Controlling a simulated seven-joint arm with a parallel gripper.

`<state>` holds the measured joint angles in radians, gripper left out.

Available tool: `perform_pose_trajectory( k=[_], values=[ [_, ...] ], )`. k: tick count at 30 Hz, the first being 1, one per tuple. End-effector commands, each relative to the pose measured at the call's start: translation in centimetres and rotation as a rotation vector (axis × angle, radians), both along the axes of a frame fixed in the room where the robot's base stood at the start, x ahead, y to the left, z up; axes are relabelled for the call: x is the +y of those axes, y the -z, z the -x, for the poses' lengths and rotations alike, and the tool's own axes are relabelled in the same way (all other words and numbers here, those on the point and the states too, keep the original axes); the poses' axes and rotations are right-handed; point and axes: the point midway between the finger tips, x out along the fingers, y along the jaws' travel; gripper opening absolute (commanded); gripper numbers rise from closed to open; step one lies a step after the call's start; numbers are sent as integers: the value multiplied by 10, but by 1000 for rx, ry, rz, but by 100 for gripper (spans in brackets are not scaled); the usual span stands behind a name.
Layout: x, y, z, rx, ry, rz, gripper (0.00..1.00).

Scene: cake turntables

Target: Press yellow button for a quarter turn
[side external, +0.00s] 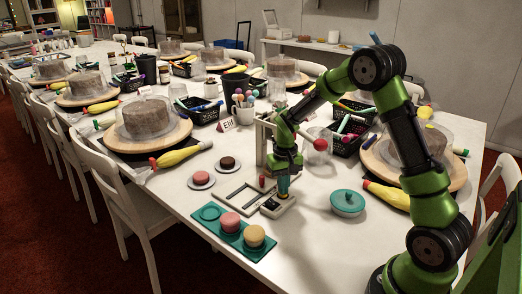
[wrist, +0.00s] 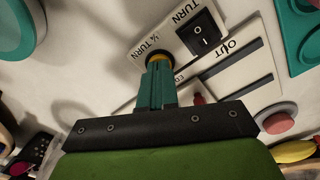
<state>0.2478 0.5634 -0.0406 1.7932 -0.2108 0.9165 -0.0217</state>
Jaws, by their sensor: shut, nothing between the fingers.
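The yellow button (wrist: 159,58) sits in a dark ring on a pale control plate (wrist: 140,38), beside the print "¼ TURN". A black rocker switch (wrist: 200,34) marked "TURN" is on the same plate. In the side external view the small control plate (side external: 277,208) lies on the table under my gripper (side external: 283,191). My gripper points down with its teal fingers together and empty. In the wrist view its fingertips (wrist: 158,74) overlap the near part of the button. I cannot tell whether they touch it or press it. The button is hidden in the side external view.
A pale frame (side external: 238,197) with slots, marked "OUT", lies beside the plate. A teal lidded dish (side external: 347,203) stands to the right. A teal tray (side external: 207,222) with pink and yellow cakes is at the front left. Cake turntables (side external: 166,141) stand farther back.

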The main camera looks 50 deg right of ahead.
Motion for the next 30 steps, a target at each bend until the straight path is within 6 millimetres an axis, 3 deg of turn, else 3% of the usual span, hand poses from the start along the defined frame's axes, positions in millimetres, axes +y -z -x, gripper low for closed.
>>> perform_pose_trajectory(
  k=[17, 30],
  values=[
    [0, 1, 0, -1, -1, 1, 0],
    [0, -42, -1, -3, -1, 2, 0]
  ],
)
